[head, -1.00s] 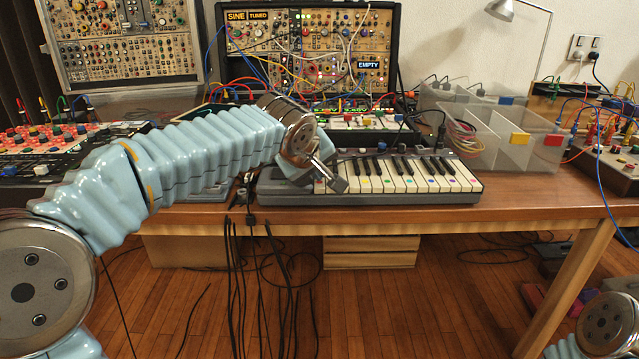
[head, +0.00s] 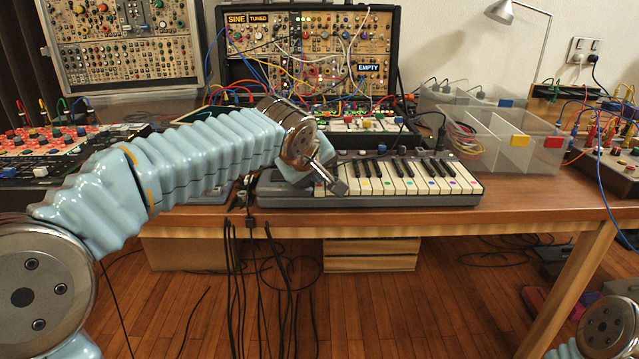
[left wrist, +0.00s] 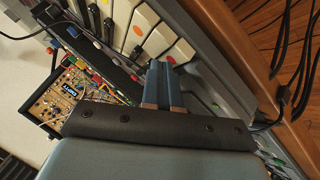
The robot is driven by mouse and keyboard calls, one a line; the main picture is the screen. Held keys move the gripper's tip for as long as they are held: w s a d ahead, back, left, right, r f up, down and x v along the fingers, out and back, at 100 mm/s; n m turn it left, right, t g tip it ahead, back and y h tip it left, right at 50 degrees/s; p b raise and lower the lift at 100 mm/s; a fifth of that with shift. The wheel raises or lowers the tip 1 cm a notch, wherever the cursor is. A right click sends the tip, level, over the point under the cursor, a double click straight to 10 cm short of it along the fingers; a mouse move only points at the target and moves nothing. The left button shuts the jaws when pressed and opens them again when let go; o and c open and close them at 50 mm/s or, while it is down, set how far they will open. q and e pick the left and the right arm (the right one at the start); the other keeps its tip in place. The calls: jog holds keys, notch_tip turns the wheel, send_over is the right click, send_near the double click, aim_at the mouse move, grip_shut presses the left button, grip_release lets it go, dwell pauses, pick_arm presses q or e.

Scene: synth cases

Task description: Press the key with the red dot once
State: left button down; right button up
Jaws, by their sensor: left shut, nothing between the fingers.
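The gripper and arm hide the leftmost keys. My right gripper is out of view.
A modular synth case (head: 305,45) stands behind the keyboard. Clear bins (head: 505,140) stand to its back right, and a red-topped mixer (head: 50,145) lies at the left. Cables (head: 262,280) hang over the table's front edge. The table right of the keyboard is clear.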

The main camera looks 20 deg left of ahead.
aim_at(317, 188)
pick_arm(q)
jog(key=shift+r+p, duration=0.4)
jog(key=shift+r, duration=0.35)
jog(key=shift+r+p, duration=1.9)
jog(key=shift+r, duration=0.7)
